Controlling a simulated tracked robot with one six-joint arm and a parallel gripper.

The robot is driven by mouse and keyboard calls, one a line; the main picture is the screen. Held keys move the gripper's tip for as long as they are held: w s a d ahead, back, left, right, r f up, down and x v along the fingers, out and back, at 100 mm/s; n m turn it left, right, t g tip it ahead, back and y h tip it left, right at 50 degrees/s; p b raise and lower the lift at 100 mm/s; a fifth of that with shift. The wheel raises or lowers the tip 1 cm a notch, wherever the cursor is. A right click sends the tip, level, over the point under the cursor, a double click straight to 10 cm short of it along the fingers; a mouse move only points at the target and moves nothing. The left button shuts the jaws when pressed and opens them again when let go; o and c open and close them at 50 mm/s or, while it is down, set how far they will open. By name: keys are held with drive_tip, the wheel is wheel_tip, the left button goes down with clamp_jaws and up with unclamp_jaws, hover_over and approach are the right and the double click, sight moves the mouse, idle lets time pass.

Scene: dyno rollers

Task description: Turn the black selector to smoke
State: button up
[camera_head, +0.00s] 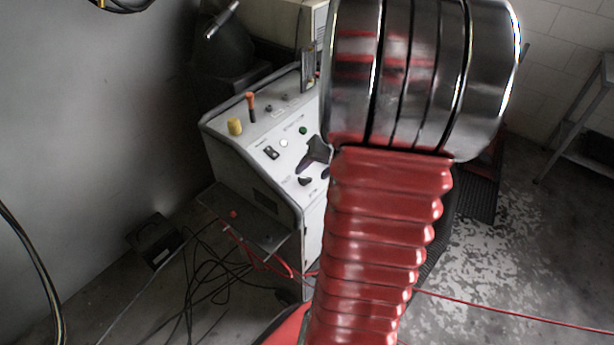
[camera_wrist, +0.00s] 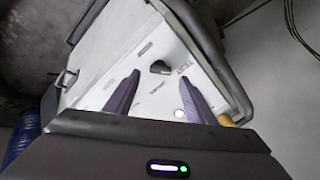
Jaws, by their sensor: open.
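In the head view the selector (camera_head: 305,181) sits near the panel's lower front edge. My gripper (camera_wrist: 159,74) is open in the wrist view, its two purple-grey fingers spread on either side of the selector's line, with nothing between them that they grip. In the head view my gripper (camera_head: 312,156) shows as a dark shape just above the selector, partly hidden by my arm. I cannot tell its exact height over the panel.
The console panel (camera_head: 260,135) also has a yellow knob (camera_head: 235,126), an orange-topped lever (camera_head: 251,101), a black rocker switch (camera_head: 271,152), a white button (camera_head: 284,143) and a green button (camera_head: 303,130). A metal tube frame (camera_wrist: 212,50) edges the console. Cables (camera_head: 205,280) lie on the floor.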

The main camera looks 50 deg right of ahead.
sight(308, 179)
drive_tip(key=shift+x, duration=2.2)
drive_tip(key=shift+c, duration=0.5)
drive_tip(key=c, duration=0.9)
drive_tip(key=shift+a, duration=0.3)
drive_tip(key=shift+c, duration=0.2)
drive_tip(key=shift+d, duration=0.25)
